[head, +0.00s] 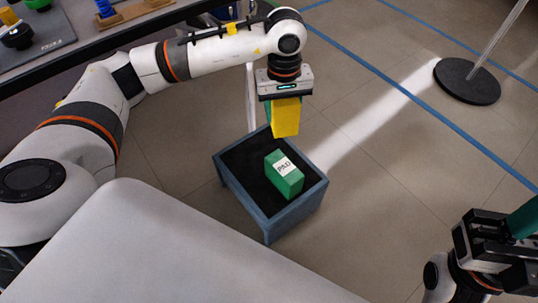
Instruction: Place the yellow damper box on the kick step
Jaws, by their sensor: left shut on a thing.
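The yellow damper box (286,118) is in my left gripper (285,97), which points down with its jaws shut on it. The box hangs above the far edge of the kick step, apart from it as far as I can tell. The kick step (263,222) is a low blue-grey stand with a black top, on the floor in the middle of the view. A green box with a white PAD label (285,174) lies on its top. My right gripper (490,243) is partly in view at the lower right; its fingertips are unclear, beside a teal thing (524,217).
A bench (120,37) with a dark mat and several small items runs along the upper left. A round black base with a pole (467,82) stands at the upper right. Blue lines cross the tiled floor. The floor right of the step is clear.

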